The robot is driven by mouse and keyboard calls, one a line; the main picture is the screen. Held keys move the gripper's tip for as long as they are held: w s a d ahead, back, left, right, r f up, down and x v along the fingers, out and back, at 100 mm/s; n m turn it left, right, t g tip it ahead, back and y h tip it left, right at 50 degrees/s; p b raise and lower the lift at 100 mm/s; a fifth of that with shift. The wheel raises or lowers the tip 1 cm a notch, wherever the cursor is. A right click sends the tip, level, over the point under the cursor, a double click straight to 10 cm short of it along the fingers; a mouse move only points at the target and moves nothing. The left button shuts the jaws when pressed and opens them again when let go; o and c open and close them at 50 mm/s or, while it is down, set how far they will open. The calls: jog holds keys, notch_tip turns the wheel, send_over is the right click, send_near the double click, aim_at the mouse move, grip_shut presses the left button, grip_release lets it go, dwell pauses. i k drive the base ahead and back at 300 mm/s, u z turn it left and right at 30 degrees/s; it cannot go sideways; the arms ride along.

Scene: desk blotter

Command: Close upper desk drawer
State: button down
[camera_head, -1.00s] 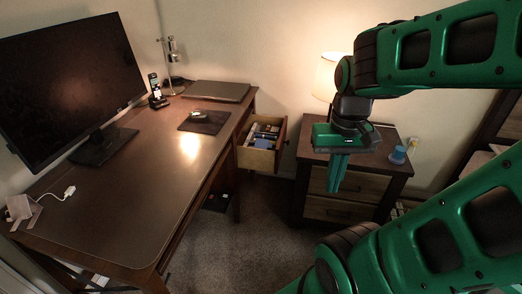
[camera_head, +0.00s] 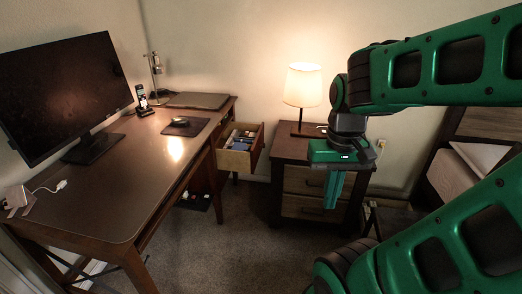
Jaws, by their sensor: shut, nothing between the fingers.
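The upper desk drawer (camera_head: 236,160) is pulled out from the right side of the brown desk (camera_head: 105,190). Its light wooden wall and several small items inside show. My gripper (camera_head: 332,204) points down with its fingers together and nothing between them. In the picture it is to the right of the drawer, in front of the nightstand, and apart from the drawer.
A nightstand (camera_head: 300,208) with a lit lamp (camera_head: 303,88) stands right of the drawer. The desk holds a monitor (camera_head: 62,95), a mouse pad (camera_head: 186,126) and a closed laptop (camera_head: 197,100). Carpet (camera_head: 225,255) between desk and arm is clear. A bed (camera_head: 470,165) is at right.

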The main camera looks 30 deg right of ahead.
aim_at(227, 159)
jog(key=z, duration=0.3)
jog(key=i, duration=1.15)
